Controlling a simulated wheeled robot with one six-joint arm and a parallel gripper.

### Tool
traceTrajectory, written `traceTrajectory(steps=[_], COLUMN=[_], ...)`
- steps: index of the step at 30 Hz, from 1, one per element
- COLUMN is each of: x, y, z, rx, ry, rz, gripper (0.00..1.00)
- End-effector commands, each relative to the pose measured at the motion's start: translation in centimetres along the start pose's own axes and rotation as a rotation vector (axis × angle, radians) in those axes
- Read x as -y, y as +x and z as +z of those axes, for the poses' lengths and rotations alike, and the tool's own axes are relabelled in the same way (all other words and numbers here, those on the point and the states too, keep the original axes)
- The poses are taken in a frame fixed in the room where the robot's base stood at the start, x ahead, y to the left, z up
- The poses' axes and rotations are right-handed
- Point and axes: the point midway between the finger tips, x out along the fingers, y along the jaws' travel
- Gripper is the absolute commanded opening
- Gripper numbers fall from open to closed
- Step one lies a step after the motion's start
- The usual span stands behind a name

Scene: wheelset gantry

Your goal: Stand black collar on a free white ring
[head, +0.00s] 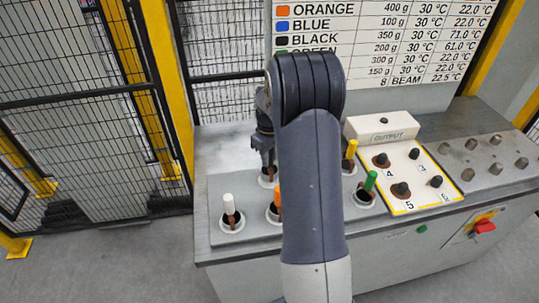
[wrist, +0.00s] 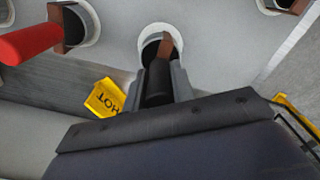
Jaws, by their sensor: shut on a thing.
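My gripper (head: 266,163) points down at the left of my arm in the head view, over a white ring (head: 268,182) on the grey bench. In the wrist view its fingers (wrist: 166,88) are shut on the black collar (wrist: 158,84), a black handle with a brown end. The brown end lies over the dark opening of a white ring (wrist: 145,38); I cannot tell whether it rests in it. Other rings hold white (head: 229,204), orange (head: 278,197), yellow (head: 351,149) and green (head: 370,181) pieces. A red piece (wrist: 28,40) stands in a ring beside mine in the wrist view.
A white output panel (head: 425,170) with several black-knobbed pieces stands right of the rings. A yellow HOT sign (wrist: 105,98) shows in the wrist view. A mesh fence (head: 60,90) with yellow posts is at the left. My arm hides the middle of the bench.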

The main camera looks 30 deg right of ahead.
Motion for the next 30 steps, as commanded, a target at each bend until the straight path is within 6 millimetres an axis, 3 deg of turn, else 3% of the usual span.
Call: traceTrajectory(steps=[14, 30], x=[0.0, 0.0], y=[-0.1, 1.1], z=[0.0, 0.0], rx=[-0.002, -0.002], ry=[0.000, 0.000], rz=[0.001, 0.001], gripper=[0.00, 0.00])
